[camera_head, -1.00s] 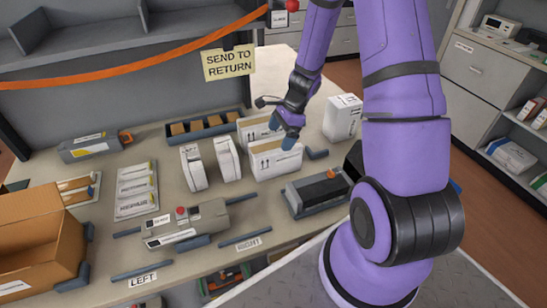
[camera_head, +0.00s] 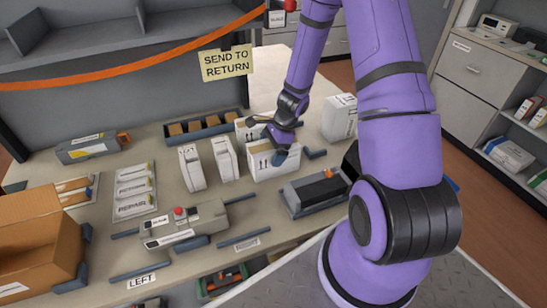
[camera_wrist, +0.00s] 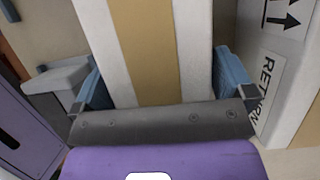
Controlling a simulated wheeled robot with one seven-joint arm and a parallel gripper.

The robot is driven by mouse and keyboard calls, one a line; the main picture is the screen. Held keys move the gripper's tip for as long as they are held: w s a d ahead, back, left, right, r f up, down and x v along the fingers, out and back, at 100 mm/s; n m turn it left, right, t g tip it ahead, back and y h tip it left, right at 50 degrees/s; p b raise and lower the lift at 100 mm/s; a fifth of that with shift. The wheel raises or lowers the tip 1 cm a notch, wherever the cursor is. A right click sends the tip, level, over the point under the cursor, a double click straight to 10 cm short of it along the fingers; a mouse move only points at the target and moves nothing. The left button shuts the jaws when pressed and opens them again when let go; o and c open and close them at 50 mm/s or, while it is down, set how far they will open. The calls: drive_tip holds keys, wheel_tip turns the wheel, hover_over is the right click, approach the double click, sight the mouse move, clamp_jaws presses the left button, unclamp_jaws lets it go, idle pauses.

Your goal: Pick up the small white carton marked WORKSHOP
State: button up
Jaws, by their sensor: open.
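A white carton with a tan tape strip (camera_head: 262,165) stands on the table, up arrows on its front face; I cannot read its wording. In the wrist view the same carton (camera_wrist: 157,50) fills the space between the fingers, with its tan strip running between two white bands. My gripper (camera_wrist: 155,85) is open, with a finger on either side of the carton. Whether they touch it is unclear. A similar carton (camera_head: 246,132) stands just behind; the neighbouring carton (camera_wrist: 270,85) in the wrist view reads RETURN.
Two narrow white cartons (camera_head: 192,168) stand to the left. A larger white carton (camera_head: 340,118) is at the right. A dark grey device (camera_head: 314,193) lies in front. A blue tray of brown blocks (camera_head: 205,127) is behind. An orange strap (camera_head: 130,70) crosses above.

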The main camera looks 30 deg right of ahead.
drive_tip(key=shift+f, duration=0.2)
drive_tip(key=c, duration=1)
drive_tip(key=shift+o, duration=0.2)
drive_tip(key=shift+r, duration=0.1)
